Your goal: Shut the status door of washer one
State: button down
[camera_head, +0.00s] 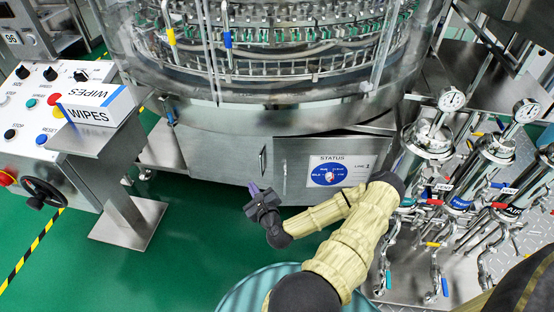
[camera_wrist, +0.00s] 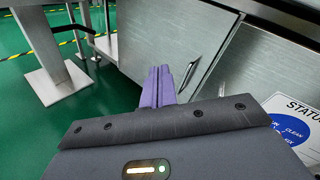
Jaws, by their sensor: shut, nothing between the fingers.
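The status door (camera_head: 305,158) is a grey metal panel low on the round washer (camera_head: 225,135), with a white STATUS sign (camera_head: 345,161) marked LINE 1. A dark gap shows along its top edge, so it looks ajar; how far is hard to tell. The door also shows at the right of the wrist view (camera_wrist: 258,72), with part of the sign (camera_wrist: 299,128). My gripper (camera_head: 254,188) is in front of and left of the door. Its purple fingers (camera_wrist: 158,86) are together and empty, and appear apart from the panels.
A handled panel (camera_head: 228,155) adjoins the door on the left. A WIPES stand (camera_head: 129,222) and a control console (camera_head: 70,150) are farther left. Pipes, valves and gauges (camera_head: 430,140) crowd the right. Green floor (camera_head: 185,240) is clear at the front left.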

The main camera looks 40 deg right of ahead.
aim_at(277, 150)
jog(key=s+d+m+g+h, duration=0.2)
jog(key=s+d+m+h, duration=0.2)
jog(key=d+m+h, duration=0.3)
jog(key=m+b, duration=0.1)
jog(key=m, duration=0.2)
jog(key=shift+f, duration=0.15)
jog(key=shift+w+d, duration=0.15)
jog(key=b+x, duration=0.3)
jog(key=x, duration=0.9)
jog(key=shift+w+d, duration=0.2)
jog(key=shift+w, duration=0.05)
jog(key=shift+w+d, duration=0.4)
jog(key=shift+w, duration=0.1)
